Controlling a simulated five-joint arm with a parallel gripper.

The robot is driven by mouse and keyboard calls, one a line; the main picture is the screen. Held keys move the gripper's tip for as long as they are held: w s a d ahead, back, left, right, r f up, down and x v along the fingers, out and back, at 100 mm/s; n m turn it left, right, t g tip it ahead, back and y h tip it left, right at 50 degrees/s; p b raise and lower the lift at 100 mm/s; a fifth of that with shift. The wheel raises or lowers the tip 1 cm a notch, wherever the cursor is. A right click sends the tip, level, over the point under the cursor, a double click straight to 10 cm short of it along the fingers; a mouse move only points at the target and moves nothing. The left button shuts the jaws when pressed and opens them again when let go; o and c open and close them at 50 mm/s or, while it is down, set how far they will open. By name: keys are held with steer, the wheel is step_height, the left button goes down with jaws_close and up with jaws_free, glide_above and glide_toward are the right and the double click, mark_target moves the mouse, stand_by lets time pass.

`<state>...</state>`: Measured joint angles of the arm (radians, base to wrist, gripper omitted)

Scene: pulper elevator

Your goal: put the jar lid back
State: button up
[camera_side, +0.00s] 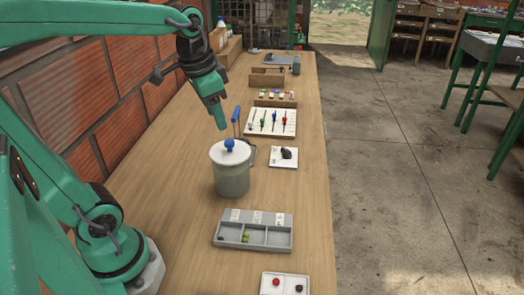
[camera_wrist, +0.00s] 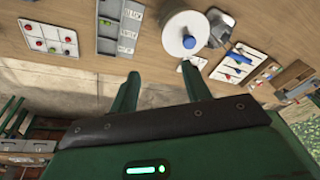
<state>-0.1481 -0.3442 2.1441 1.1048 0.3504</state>
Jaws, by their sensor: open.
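The jar (camera_side: 231,180) is a grey-green cylinder standing upright on the wooden bench. The white round lid (camera_side: 223,155) with a blue knob (camera_side: 229,145) lies on top of the jar and looks level. In the wrist view the lid (camera_wrist: 178,22) and its blue knob (camera_wrist: 189,42) lie beyond the fingertips, nearer the right finger. My gripper (camera_side: 221,126) is just above the knob in the side view, apart from it as far as I can tell. In the wrist view my gripper (camera_wrist: 158,80) has its two fingers spread, with nothing between them.
A grey compartment tray (camera_side: 253,237) and a white board with red and black pieces (camera_side: 284,283) are nearer the camera. A white card with a black object (camera_side: 284,156) is right of the jar. A pegged board (camera_side: 270,122) and a blue-handled tool (camera_side: 236,117) are behind.

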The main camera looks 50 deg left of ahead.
steer(key=s+d+f+n+t, duration=0.2)
steer(key=s+d, duration=0.2)
steer(key=s, duration=0.3)
steer(key=shift+d+f+t, duration=0.2)
steer(key=shift+f+t, duration=0.15)
steer(key=shift+t, duration=0.05)
stand_by(0.9)
